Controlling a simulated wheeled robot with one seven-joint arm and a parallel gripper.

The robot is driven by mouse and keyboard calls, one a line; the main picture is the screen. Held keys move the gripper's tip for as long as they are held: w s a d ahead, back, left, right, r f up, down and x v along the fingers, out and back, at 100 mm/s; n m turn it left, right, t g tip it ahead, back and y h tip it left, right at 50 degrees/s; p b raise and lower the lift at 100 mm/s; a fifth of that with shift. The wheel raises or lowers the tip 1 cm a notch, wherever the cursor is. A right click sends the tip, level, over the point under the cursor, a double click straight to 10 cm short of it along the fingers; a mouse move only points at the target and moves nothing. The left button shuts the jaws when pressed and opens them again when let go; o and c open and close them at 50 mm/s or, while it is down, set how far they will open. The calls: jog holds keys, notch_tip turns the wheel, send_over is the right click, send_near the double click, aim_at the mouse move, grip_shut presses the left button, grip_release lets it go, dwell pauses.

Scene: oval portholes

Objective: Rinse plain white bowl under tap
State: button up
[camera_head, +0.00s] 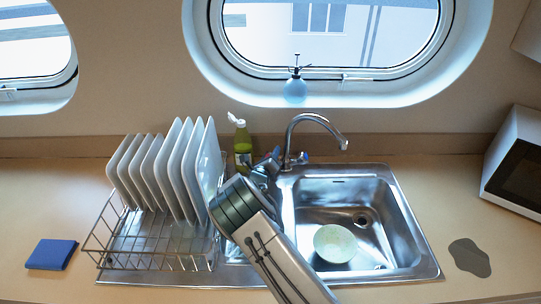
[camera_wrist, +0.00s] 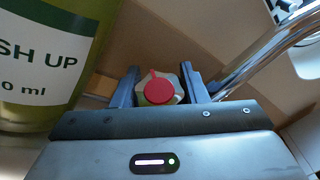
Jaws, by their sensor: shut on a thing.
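A pale, slightly greenish-white bowl (camera_head: 335,243) sits in the basin of the steel sink (camera_head: 402,240), towards its front. The curved chrome tap (camera_head: 318,118) rises behind the basin, and its spout also shows in the wrist view (camera_wrist: 285,48). My gripper (camera_head: 274,160) is at the left side of the tap's base. In the wrist view, my gripper's fingers (camera_wrist: 160,88) are shut on a tap knob with a red cap (camera_wrist: 159,88). No water stream shows below the spout. My arm hides part of the drainboard and the sink's left edge.
A wire rack (camera_head: 150,248) with several white plates (camera_head: 180,165) stands left of the sink. A green wash-up bottle (camera_head: 242,140) stands close to my gripper. A blue sponge or cloth (camera_head: 52,254) lies at left, a grey patch (camera_head: 469,257) and microwave (camera_head: 515,170) at right.

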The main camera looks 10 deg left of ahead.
jog(key=shift+a+f+n+g+y, duration=0.1)
jog(key=shift+a+n+g+y, duration=0.05)
jog(key=shift+n+g+y, duration=0.9)
jog(key=shift+a+f+n+g+y, duration=0.1)
jog(key=shift+n+g+y, duration=0.65)
jog(key=shift+n+y, duration=0.45)
jog(key=o, duration=1)
jog(key=shift+c, duration=0.2)
jog(key=shift+s, duration=0.2)
jog(key=b+v, duration=0.3)
jog(key=v, duration=1)
jog(key=shift+s, duration=0.25)
jog(key=shift+r, duration=0.1)
